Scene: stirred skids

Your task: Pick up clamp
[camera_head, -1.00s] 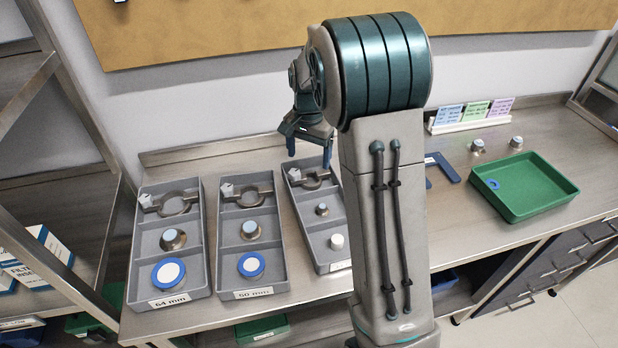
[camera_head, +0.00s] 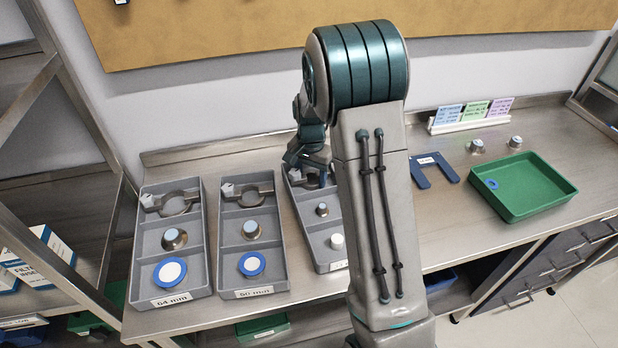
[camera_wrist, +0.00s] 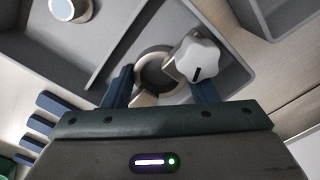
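The clamp, a metal ring with a pale lobed knob, lies in the far compartment of the third tray (camera_head: 299,213). In the wrist view the clamp (camera_wrist: 198,61) is between the two blue fingers of my gripper (camera_wrist: 163,90), with the ring near the left finger and the knob near the right one. The fingers are spread apart, and I cannot tell whether either touches the clamp. In the head view my gripper (camera_head: 311,178) is down at that compartment and hides most of the clamp.
Two similar trays stand to the left, each with a larger clamp (camera_head: 173,202) (camera_head: 247,190), a metal fitting and a blue ring. The third tray's nearer compartments hold a small fitting (camera_head: 322,209) and a white part (camera_head: 337,241). A green tray (camera_head: 535,205) is at the right.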

